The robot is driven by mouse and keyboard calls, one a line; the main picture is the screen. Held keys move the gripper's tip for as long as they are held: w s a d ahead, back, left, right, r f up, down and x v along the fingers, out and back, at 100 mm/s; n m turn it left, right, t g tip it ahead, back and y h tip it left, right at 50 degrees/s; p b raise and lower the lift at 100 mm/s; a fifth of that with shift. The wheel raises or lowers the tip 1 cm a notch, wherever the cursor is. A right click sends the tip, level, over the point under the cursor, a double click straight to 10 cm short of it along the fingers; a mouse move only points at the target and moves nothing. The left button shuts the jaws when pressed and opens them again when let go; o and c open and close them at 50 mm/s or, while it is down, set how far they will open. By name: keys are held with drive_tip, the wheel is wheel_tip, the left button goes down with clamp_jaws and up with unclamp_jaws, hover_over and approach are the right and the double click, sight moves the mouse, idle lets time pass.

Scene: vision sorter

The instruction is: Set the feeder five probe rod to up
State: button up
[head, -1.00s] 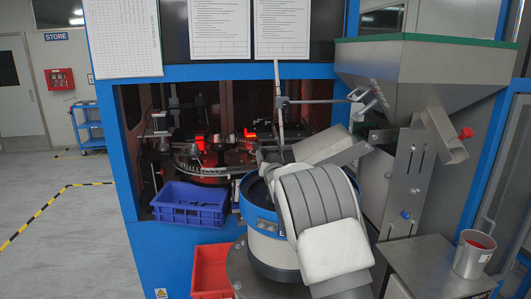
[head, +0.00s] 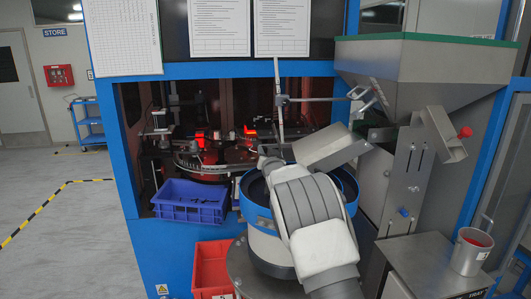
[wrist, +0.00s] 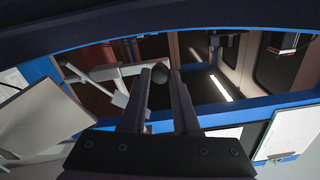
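A thin grey rod (head: 318,100), which looks like the probe rod, runs nearly level from a clamp on an upright post (head: 279,110) towards a small dark end by the hopper. I cannot read a feeder number on it. In the wrist view a dark round knob (wrist: 159,74) shows between the tips of my gripper (wrist: 158,77). Its two fingers are apart, with a gap around the knob; I cannot tell whether they touch it. A pale bar (wrist: 108,72) lies left of the fingertips. In the head view my arm hides the fingers.
A steel hopper (head: 420,75) stands at the right, above a grey chute plate. A round bowl (head: 254,205) sits behind my arm. A blue bin (head: 190,205), a red bin (head: 210,268) and a metal cup (head: 472,252) are around it. Blue frame beams surround the opening.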

clamp_jaws()
idle(0.8)
wheel_tip(320, 180, up, 12)
drive_tip(key=a, duration=0.1)
drive_tip(key=shift+f, duration=0.25)
drive_tip(key=shift+s, duration=0.15)
drive_tip(key=o, duration=0.6)
unclamp_jaws()
drive_tip(key=shift+o, duration=0.9)
drive_tip(key=shift+f, duration=0.15)
